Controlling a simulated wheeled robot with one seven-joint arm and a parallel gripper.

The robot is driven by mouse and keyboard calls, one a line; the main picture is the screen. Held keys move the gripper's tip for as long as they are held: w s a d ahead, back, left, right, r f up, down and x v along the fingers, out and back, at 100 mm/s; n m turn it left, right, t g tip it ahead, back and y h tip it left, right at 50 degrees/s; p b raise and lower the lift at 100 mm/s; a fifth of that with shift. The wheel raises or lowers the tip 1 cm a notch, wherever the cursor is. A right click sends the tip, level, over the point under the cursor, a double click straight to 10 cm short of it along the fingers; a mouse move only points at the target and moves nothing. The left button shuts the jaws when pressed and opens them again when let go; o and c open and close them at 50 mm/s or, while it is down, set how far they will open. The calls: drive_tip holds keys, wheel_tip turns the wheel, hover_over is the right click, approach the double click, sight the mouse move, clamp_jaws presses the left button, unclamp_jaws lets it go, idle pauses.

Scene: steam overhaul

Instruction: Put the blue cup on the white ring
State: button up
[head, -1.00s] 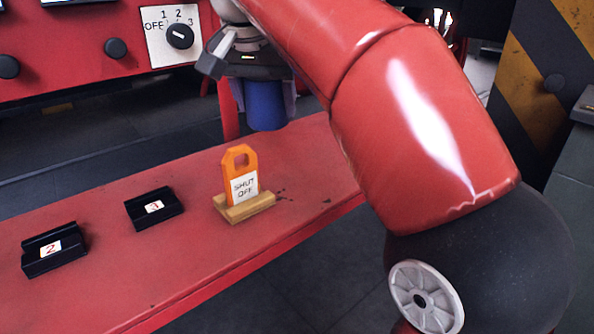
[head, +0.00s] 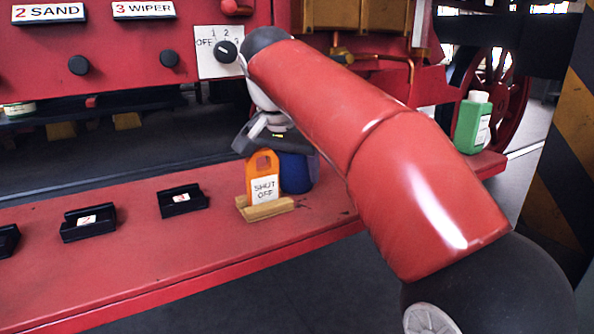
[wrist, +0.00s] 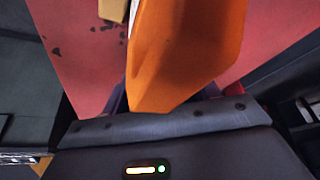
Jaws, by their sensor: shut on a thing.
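The blue cup (head: 296,175) is in my gripper (head: 292,160) in the head view, just behind and to the right of the orange shut-off tag (head: 262,178). My gripper is shut on the cup and points down over the red bench. I cannot tell whether the cup's base touches the bench. I see no white ring in any view.
The tag stands in a wooden base (head: 265,209) on the red bench (head: 150,240). Black numbered holders (head: 183,201) lie to the left. A green bottle (head: 472,122) stands at the right end. The red control panel (head: 120,50) rises behind.

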drive_tip(key=shift+f, duration=0.15)
drive_tip(key=o, duration=1)
drive_tip(key=p+v, duration=0.4)
drive_tip(key=v, duration=0.8)
drive_tip(key=shift+r, duration=0.25)
